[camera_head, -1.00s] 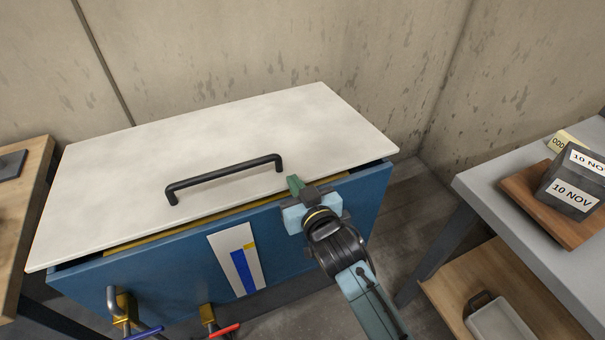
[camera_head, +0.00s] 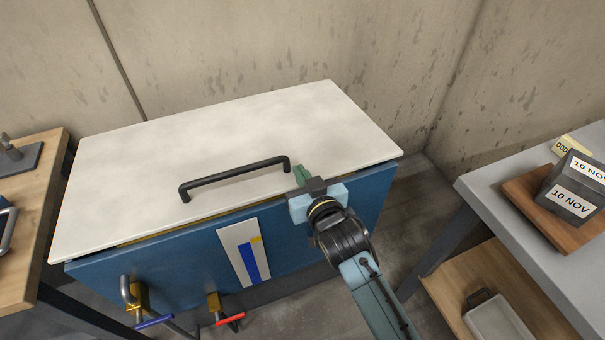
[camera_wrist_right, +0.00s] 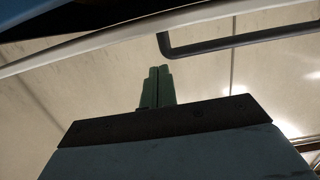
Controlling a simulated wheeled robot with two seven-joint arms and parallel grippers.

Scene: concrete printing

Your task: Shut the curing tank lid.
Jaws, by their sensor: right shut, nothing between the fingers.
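The curing tank (camera_head: 190,260) is a blue box with a pale flat lid (camera_head: 230,130) on top. The lid is nearly level and almost down, with a thin dark and yellow strip showing under its front edge. A black bar handle (camera_head: 235,178) is on the lid near that edge. My right gripper (camera_head: 300,175) is shut and empty, with its green fingertips at the lid's front edge, just right of the handle's right end. In the right wrist view, the shut fingers (camera_wrist_right: 158,87) are below the handle (camera_wrist_right: 240,43); contact with the lid is unclear. My left gripper is out of view.
A concrete wall (camera_head: 270,50) stands behind the tank. A wooden table (camera_head: 30,220) is close on the left. On the right is a grey table (camera_head: 485,200) with dark labelled blocks on a wooden board (camera_head: 545,215). Blue and red valve handles (camera_head: 230,319) stick out low in front.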

